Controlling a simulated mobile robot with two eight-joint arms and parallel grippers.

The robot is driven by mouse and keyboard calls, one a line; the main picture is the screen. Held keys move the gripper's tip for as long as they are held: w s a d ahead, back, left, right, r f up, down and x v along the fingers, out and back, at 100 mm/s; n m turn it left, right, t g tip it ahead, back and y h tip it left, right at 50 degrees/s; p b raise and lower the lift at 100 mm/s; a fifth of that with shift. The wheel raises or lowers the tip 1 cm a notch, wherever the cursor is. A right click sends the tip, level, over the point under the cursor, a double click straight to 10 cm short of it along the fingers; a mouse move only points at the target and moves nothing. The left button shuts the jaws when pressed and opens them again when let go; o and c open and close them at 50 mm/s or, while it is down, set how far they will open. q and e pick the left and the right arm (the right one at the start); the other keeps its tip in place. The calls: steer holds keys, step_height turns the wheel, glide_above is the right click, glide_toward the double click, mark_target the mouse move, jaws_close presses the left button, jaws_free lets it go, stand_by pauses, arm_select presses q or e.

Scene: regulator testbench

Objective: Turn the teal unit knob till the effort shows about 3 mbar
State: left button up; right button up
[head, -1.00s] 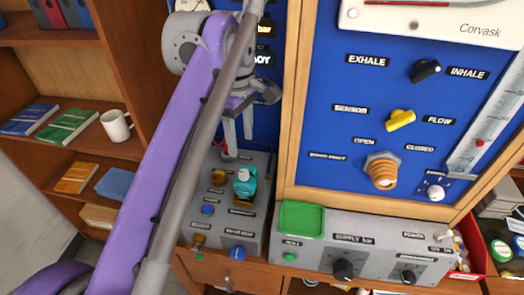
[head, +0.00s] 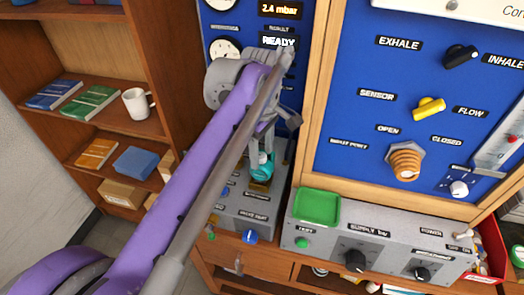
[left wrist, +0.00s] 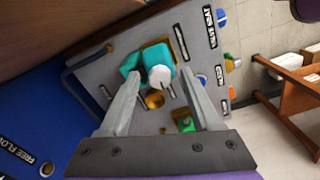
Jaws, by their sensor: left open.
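The teal unit (head: 261,172) stands on the grey sloped box (head: 246,205) below the blue panel; my arm partly covers it. In the left wrist view the teal unit (left wrist: 131,62) shows its pale knob (left wrist: 160,76). My left gripper (head: 263,146) is just above the unit in the head view. In the left wrist view my left gripper (left wrist: 160,77) is open, with one fingertip on each side of the knob; I cannot tell whether they touch it. The display (head: 279,9) reads 2.4 mbar, and a READY label (head: 278,41) shows below. My right gripper is out of view.
A wooden post (head: 315,95) stands just right of my left gripper. The supply box (head: 375,240) with a green tray (head: 317,207) lies to the right. A shelf with books and a white mug (head: 137,103) is at left. A blue knob (head: 250,236) sits low on the box.

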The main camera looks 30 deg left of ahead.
arm_select(q)
jaws_close()
steer(key=shift+m, duration=0.3)
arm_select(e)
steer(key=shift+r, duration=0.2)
arm_select(q)
steer(key=m+p, duration=0.1)
steer(key=m, duration=0.1)
steer(key=shift+r+m, duration=0.1)
steer(key=shift+m, duration=0.3)
steer(key=m+p, duration=0.1)
steer(key=m, duration=0.3)
steer(key=shift+m, duration=0.3)
steer(key=m+p, duration=0.1)
steer(key=m, duration=0.3)
steer(key=shift+s+a+m, duration=0.1)
steer(key=shift+m, duration=1.7)
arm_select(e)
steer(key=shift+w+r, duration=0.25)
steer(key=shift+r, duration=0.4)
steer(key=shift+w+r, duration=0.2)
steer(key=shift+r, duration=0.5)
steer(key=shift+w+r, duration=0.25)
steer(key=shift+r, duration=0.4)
arm_select(q)
steer(key=shift+m, duration=0.3)
